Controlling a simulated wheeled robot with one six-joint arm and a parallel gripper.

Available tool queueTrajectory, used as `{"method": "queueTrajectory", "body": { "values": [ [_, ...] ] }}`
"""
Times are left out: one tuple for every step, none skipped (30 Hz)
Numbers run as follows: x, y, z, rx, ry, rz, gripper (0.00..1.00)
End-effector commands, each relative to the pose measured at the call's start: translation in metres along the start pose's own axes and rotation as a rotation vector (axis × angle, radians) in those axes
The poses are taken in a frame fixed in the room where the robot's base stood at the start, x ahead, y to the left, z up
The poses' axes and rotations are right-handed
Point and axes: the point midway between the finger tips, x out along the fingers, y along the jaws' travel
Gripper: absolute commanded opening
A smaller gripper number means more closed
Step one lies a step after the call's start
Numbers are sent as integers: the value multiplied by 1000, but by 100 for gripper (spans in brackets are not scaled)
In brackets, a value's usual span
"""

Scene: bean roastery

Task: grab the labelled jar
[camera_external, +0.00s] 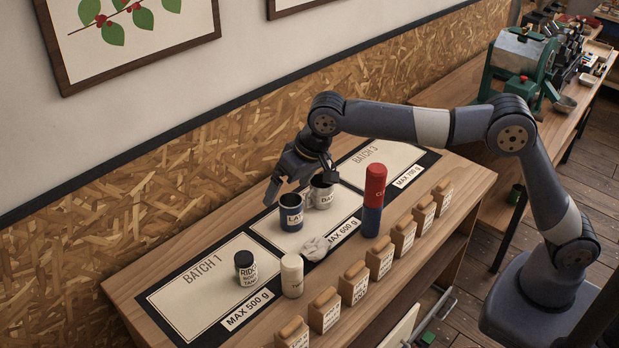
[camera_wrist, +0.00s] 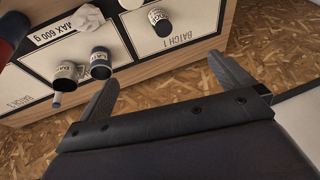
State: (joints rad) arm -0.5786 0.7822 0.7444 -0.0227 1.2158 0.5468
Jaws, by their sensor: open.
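Several labelled containers stand on the counter, and I cannot tell which one the task means. A dark jar (camera_external: 246,270) with a pale label stands on the BATCH 1 panel; it also shows in the wrist view (camera_wrist: 160,21). A navy container (camera_external: 291,213) labelled "LA…" and a white one (camera_external: 322,196) labelled "BA…" stand side by side on the middle panel; the wrist view shows the navy one (camera_wrist: 100,64) and the white one (camera_wrist: 67,73). Their full lettering is unreadable. My gripper (camera_external: 302,186) is open and empty, above and behind the middle pair, its fingers spread in the wrist view (camera_wrist: 165,88).
A white cylinder (camera_external: 292,276), a crumpled white cloth (camera_external: 315,249) and a tall red-and-blue cylinder (camera_external: 373,205) stand or lie along the front of the panels. Several wooden blocks (camera_external: 354,282) line the front edge. The BATCH 3 panel (camera_external: 385,162) looks mostly clear. A chipboard wall (camera_external: 180,185) runs behind.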

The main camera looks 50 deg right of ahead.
Motion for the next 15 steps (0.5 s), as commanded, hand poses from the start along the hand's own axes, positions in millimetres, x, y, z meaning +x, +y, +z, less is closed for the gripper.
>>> {"method": "queueTrajectory", "body": {
  "values": [
    [0,0,0,0,0,0,99],
    [0,0,0,0,0,0,97],
    [0,0,0,0,0,0,93],
    [0,0,0,0,0,0,91],
    [0,0,0,0,0,0,89],
    [0,0,0,0,0,0,85],
    [0,0,0,0,0,0,83],
    [0,0,0,0,0,0,81],
    [0,0,0,0,0,0,81],
    [0,0,0,0,0,0,81],
    [0,0,0,0,0,0,81],
    [0,0,0,0,0,0,81],
    [0,0,0,0,0,0,81],
    [1,0,0,2,-1,-1,81],
    [4,1,1,10,-4,-5,81]
  ]
}}
